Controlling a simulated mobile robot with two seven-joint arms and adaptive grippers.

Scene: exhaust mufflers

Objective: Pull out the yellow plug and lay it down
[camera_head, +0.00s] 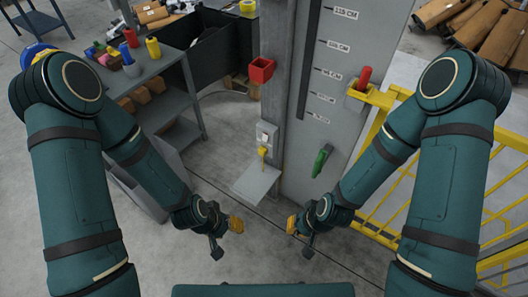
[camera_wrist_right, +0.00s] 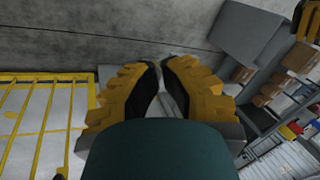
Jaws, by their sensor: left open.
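The yellow plug (camera_head: 262,152) sits at the underside of a small grey socket box (camera_head: 266,133) on the grey column, above a small grey shelf (camera_head: 257,182). My left gripper (camera_head: 236,225) is open and empty, in front of the column, lower left of the shelf in the picture and apart from the plug. My right gripper (camera_head: 292,224) is lower right of the shelf, also apart from the plug. In the right wrist view its yellow fingers with black pads (camera_wrist_right: 160,80) show a gap with nothing held. The plug is not visible in that view.
A green handle (camera_head: 321,160) and a red piece in a yellow holder (camera_head: 369,93) are on the panel to the right. Yellow railing (camera_head: 400,190) stands at right, a grey workbench (camera_head: 150,70) at left. The shelf looks bare.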

